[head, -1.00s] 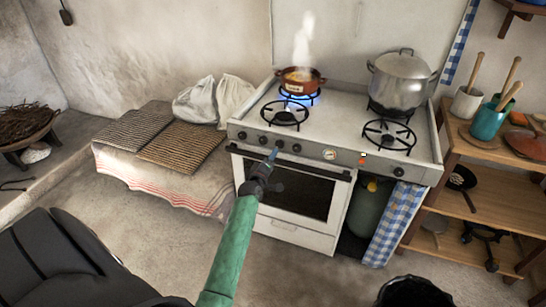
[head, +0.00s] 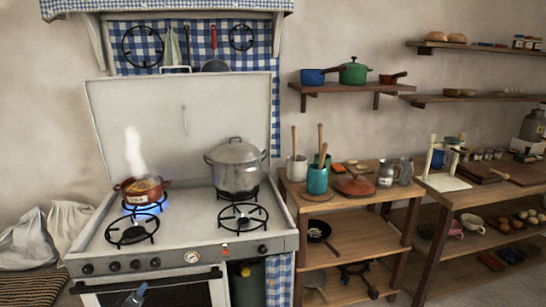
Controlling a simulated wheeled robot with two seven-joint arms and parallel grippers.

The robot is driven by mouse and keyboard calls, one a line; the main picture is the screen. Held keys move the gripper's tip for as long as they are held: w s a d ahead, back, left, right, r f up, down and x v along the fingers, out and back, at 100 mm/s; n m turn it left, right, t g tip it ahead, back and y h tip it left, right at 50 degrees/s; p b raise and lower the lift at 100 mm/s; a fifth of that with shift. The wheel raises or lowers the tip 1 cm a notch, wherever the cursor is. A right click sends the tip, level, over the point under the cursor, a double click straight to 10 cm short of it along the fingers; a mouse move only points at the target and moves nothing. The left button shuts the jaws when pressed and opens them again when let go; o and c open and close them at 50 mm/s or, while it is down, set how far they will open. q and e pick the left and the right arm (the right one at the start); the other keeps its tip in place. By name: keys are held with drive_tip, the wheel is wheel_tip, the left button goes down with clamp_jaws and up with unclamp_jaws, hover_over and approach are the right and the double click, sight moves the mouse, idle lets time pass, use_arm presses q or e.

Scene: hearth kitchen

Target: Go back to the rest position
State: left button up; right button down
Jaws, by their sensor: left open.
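The tip of my left gripper (head: 136,295) shows at the bottom edge of the head view, in front of the oven door (head: 185,298) and below the knob row. It is open and holds nothing that I can see; most of it is cut off by the picture edge. The stove (head: 190,262) stands at the left. A small red-brown pot (head: 140,192) steams over a lit blue flame on the back left burner. A large lidded steel pot (head: 236,164) stands on the back right burner. My right gripper is out of view.
A wooden shelf unit (head: 350,235) with utensil jars stands right of the stove, with a longer table (head: 480,186) beyond it. Wall shelves (head: 340,87) hold pots. White sacks (head: 30,240) lie at the far left.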

use_arm(q)
drive_tip(key=s+d+f+m+g+h, duration=0.1)
drive_tip(key=s+d+m+g, duration=0.4)
drive_tip(key=d, duration=0.3)
drive_tip(key=s+d+m+g+h, duration=0.1)
drive_tip(key=s+d+m+g, duration=0.2)
drive_tip(key=s+d+m, duration=0.4)
drive_tip(key=s+d+f+g, duration=0.2)
drive_tip(key=s+d, duration=0.3)
drive_tip(key=s, duration=0.6)
drive_tip(key=s+d+f+m+g, duration=0.1)
drive_tip(key=s+d+f, duration=0.4)
drive_tip(key=s, duration=0.6)
drive_tip(key=s+d+f+g, duration=0.2)
drive_tip(key=s+d+f, duration=0.2)
drive_tip(key=s+d, duration=0.3)
drive_tip(key=s, duration=0.4)
drive_tip(key=shift+d+g+h, duration=0.25)
drive_tip(key=shift+g+h, duration=0.15)
